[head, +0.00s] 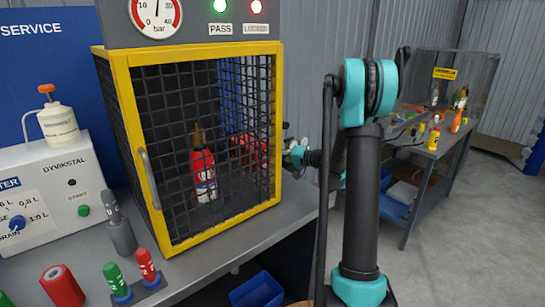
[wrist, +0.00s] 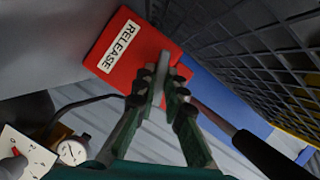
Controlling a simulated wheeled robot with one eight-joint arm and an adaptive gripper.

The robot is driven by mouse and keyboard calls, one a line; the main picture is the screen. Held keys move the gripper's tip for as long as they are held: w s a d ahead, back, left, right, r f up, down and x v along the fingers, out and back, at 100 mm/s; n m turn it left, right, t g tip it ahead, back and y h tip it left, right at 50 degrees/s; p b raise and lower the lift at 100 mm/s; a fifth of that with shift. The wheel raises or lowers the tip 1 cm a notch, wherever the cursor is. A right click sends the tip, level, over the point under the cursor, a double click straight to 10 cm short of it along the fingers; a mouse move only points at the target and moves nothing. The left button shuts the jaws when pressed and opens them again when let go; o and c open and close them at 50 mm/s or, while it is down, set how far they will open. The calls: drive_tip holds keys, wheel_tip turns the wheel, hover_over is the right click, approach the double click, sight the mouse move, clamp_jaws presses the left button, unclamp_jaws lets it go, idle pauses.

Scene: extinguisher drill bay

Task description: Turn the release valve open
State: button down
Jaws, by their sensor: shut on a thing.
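In the wrist view the release valve shows as a red block (wrist: 117,44) with a white label reading RELEASE. A narrow grey lever (wrist: 158,88) stands at its lower right edge. My gripper (wrist: 160,75) is shut on this lever, with dark finger pads on both sides of it. The fingers cover much of the lever, so its exact angle is hard to tell. In the head view my gripper (head: 297,152) is at the right side of the yellow-framed mesh cage (head: 275,110), partly hidden by my arm.
A red extinguisher (head: 203,175) stands inside the cage. The cage mesh is close beside my gripper. A workbench (head: 430,143) stands at the right, with open floor before it.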

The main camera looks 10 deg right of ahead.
drive_tip(key=shift+n+h, duration=0.5)
drive_tip(key=shift+n, duration=0.4)
drive_tip(key=c, duration=1.6)
unclamp_jaws()
drive_tip(key=shift+r, duration=0.1)
drive_tip(key=v, duration=1.2)
drive_tip(key=shift+r, duration=0.1)
